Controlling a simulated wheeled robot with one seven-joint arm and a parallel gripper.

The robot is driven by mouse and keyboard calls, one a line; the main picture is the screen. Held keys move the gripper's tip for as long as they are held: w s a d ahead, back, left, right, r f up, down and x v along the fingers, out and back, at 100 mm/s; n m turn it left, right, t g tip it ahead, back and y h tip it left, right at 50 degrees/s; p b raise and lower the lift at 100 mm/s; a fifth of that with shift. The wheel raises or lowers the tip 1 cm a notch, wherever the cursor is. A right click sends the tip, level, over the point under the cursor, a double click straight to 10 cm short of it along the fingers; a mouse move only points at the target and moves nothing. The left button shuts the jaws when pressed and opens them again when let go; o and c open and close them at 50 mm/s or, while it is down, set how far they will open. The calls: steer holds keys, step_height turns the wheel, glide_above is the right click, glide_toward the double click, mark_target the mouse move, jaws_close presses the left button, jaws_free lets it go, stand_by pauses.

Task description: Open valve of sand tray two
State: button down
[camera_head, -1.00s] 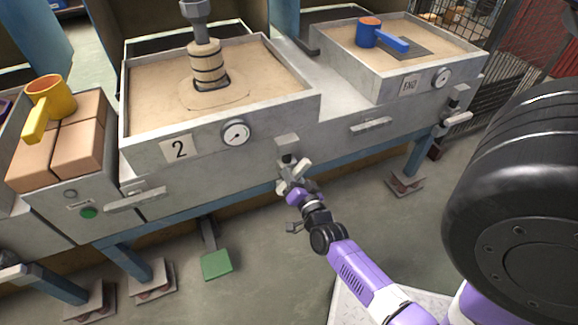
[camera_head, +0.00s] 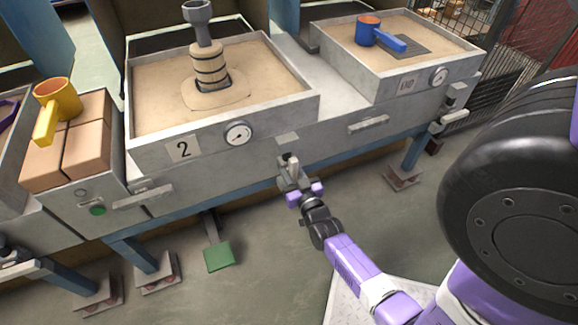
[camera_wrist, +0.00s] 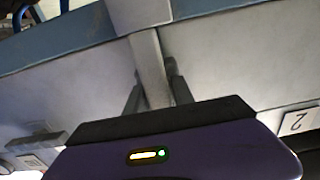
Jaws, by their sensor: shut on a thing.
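Sand tray two (camera_head: 150,157) is a grey metal tray of sand, marked with a "2" plate and a round gauge (camera_head: 238,133). Its valve (camera_head: 288,141) sits on the front, right of the gauge. A pale valve handle (camera_head: 289,166) hangs below the valve block. My gripper (camera_head: 291,184) is at this handle, close under the block. In the wrist view, the pale handle (camera_wrist: 150,65) runs between the two dark fingers of my gripper (camera_wrist: 154,88), which is shut on it. The handle's gripped end is partly hidden by my gripper.
A similar valve with a sideways handle (camera_head: 452,117) is on the END tray (camera_head: 425,90) at right. A green pedal (camera_head: 219,257) is on the floor below.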

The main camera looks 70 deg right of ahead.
mark_target(294, 178)
steer(key=shift+a+f, duration=0.1)
stand_by(0.4)
steer(key=c, duration=1.2)
jaws_free()
steer(key=shift+c, duration=0.2)
steer(key=shift+p+v, duration=0.75)
steer(key=shift+v, duration=3.2)
steer(key=s+a+r+n+t+y, duration=0.1)
steer(key=a+r+n+t+y, duration=0.15)
steer(key=a, duration=0.55)
steer(key=a+r+n+t+y, duration=0.1)
steer(key=a+r+n+y, duration=0.15)
steer(key=a, duration=0.45)
steer(key=s+a+r+n+y, duration=0.3)
steer(key=s+a+r+y, duration=0.15)
steer(key=a+r, duration=0.35)
steer(key=s+a+r+n+y, duration=0.25)
steer(key=a+r+y, duration=0.25)
steer(key=a+r, duration=0.3)
step_height(294, 178, up, 17)
steer(key=p, duration=1.8)
steer(key=shift+h, duration=0.35)
